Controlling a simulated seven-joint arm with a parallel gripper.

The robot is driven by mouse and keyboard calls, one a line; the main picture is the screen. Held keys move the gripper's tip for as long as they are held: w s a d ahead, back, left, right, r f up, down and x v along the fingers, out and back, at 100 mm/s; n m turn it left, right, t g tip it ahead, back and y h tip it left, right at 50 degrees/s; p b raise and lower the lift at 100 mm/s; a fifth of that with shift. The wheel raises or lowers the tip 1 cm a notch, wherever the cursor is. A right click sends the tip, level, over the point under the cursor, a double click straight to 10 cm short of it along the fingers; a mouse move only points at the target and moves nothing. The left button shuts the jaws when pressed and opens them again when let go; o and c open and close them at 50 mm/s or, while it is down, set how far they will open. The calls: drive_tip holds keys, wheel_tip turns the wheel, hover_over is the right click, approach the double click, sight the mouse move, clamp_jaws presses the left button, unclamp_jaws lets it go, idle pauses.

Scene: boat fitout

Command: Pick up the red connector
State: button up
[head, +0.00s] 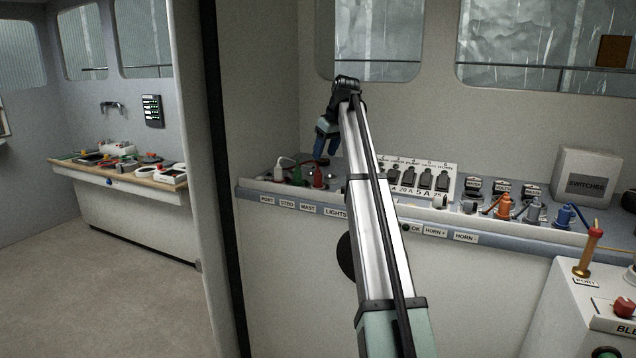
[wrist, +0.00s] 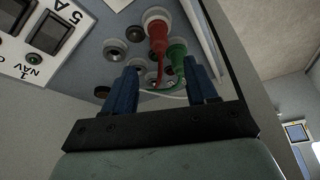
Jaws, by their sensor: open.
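The red connector (head: 318,177) stands upright on the left end of the console panel, right of a green connector (head: 296,174). In the wrist view the red connector (wrist: 158,38) sits in a white-ringed socket, with a thin red lead curling from it. The green connector (wrist: 177,58) is close beside it, lower right. My gripper (head: 325,150) has blue fingers and hangs just above the red connector in the head view. In the wrist view my gripper (wrist: 162,68) is open, its fingers apart. The red connector appears beyond the fingertips, and nothing is visibly held.
A white connector (head: 283,163) stands left of the green one. A switch panel (head: 425,178) is on the right of my gripper. Orange and blue connectors (head: 504,207) stand further right. A white switches box (head: 587,176) is at the back right. Empty sockets (wrist: 135,34) surround the red connector.

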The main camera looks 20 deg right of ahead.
sight(318, 174)
drive_tip(key=x, duration=1)
drive_tip(key=shift+d, duration=0.1)
drive_tip(key=shift+c, duration=0.3)
clamp_jaws()
